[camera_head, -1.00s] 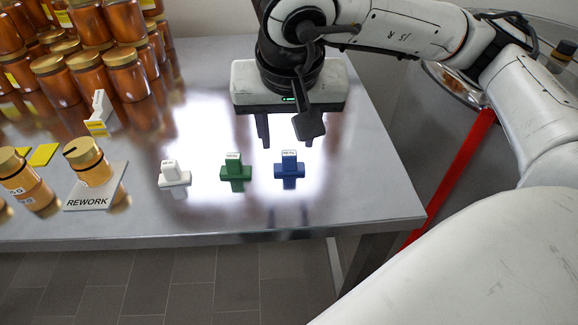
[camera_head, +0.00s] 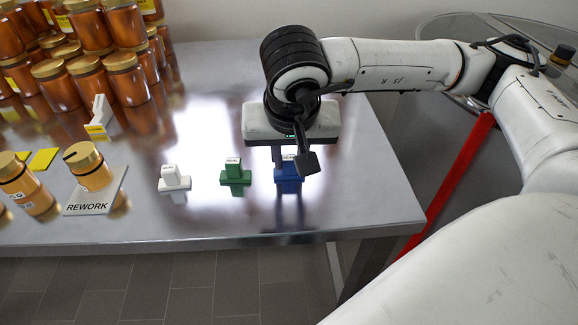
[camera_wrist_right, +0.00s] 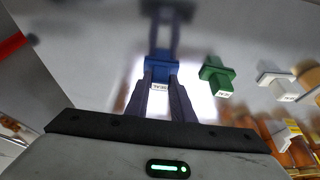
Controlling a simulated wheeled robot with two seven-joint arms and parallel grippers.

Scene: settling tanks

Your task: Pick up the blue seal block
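The blue seal block (camera_head: 288,178) stands upright on the metal table, rightmost in a row of three blocks. My right gripper (camera_head: 290,160) is over it, pointing down. In the right wrist view, its two fingers (camera_wrist_right: 160,98) lie close on either side of the blue block's labelled upper part (camera_wrist_right: 160,72) and appear shut on it. The block's base appears to rest on the table. In the head view, the dark bracket on my wrist hides part of the right finger and the block's top. My left gripper is not in view.
A green block (camera_head: 235,174) and a white block (camera_head: 173,180) stand left of the blue one. A REWORK plate (camera_head: 78,204) with a gold-lidded jar (camera_head: 92,172) is further left. Stacked amber jars (camera_head: 85,75) fill the back left. The table's front edge is close.

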